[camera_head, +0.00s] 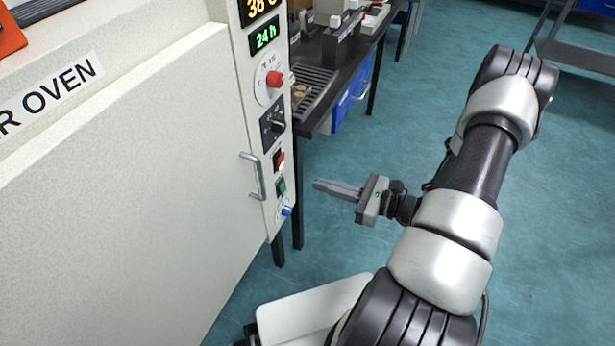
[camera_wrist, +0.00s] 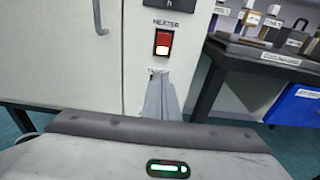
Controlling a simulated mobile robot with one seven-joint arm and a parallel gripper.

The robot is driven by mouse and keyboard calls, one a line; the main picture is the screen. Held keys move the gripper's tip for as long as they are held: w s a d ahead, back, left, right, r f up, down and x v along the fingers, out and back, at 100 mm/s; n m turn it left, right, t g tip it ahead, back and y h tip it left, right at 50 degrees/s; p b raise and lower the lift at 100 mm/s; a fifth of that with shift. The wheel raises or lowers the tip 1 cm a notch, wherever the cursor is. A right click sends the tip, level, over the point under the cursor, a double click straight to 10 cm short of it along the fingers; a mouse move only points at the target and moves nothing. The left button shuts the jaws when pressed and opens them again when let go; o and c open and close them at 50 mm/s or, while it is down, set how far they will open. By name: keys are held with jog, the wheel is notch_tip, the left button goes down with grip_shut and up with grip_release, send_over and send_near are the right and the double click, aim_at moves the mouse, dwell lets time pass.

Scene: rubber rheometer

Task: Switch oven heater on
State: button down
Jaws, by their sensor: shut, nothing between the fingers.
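The oven (camera_head: 120,190) is a large pale cabinet on the left, with a control panel on its right edge. The heater switch (camera_head: 279,161) is a red and pale rocker on that panel, beside the door handle. In the wrist view the heater switch (camera_wrist: 163,43) sits under a "HEATER" label, its upper part red and its lower part bright. My gripper (camera_head: 318,184) is shut and empty, to the right of the panel and apart from it. In the wrist view its fingers (camera_wrist: 158,76) point at the panel just below the switch and hide what lies there.
The panel also carries a red knob (camera_head: 274,79), a black control (camera_head: 272,125), a green switch (camera_head: 282,187) and a blue knob (camera_head: 286,210). The door handle (camera_head: 254,176) sticks out left of the switch. A dark bench (camera_head: 345,75) stands behind.

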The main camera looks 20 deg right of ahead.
jog(key=v, duration=0.2)
jog(key=f+v, duration=0.1)
jog(key=v, duration=0.1)
jog(key=shift+s+d, duration=0.3)
dwell(0.3)
